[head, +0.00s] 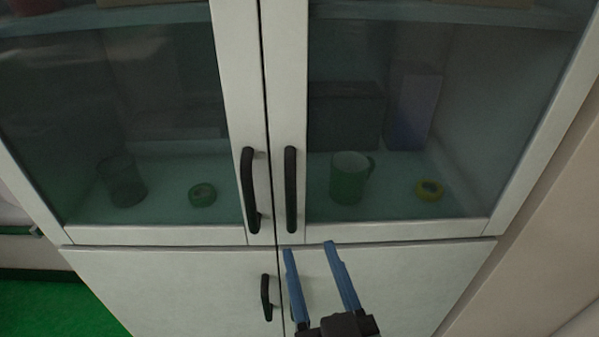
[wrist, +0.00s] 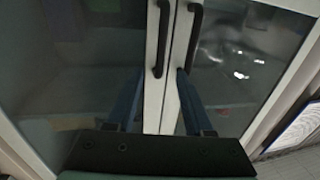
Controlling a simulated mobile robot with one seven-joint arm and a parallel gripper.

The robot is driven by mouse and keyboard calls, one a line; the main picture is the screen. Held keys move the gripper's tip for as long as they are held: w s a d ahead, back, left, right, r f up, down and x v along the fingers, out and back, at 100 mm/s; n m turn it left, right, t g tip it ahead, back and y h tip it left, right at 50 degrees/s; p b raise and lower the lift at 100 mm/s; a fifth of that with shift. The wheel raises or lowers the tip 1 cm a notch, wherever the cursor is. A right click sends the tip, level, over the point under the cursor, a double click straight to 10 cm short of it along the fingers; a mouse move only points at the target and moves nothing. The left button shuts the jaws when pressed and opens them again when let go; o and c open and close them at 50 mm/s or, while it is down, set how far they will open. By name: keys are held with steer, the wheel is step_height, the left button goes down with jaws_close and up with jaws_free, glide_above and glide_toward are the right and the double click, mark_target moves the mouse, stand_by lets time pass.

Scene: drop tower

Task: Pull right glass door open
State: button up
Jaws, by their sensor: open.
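The right glass door (head: 455,110) stands shut in the head view, in a pale frame. Its black upright handle (head: 290,190) is near the centre seam. My gripper (head: 308,249) is open and empty, its blue fingers pointing up towards the cabinet. In the head picture the fingertips show below and to the right of this handle. In the wrist view my gripper (wrist: 160,74) has its fingers on either side of the lower end of one black handle, with another just to the right. I cannot tell whether they touch, nor which door each handle there belongs to.
The left glass door (head: 150,70) is shut, with its own black handle (head: 250,190) close by. A lower door handle (head: 266,297) sits left of my gripper.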

mark_target(292, 202)
steer(key=w+a+p, duration=0.1)
steer(key=w, duration=0.3)
steer(key=w+p, duration=0.2)
steer(key=w, duration=0.2)
steer(key=w+a+p, duration=0.1)
steer(key=w, duration=0.3)
steer(key=shift+a+f, duration=0.15)
steer(key=shift+a, duration=0.15)
jaws_close()
stand_by(1.0)
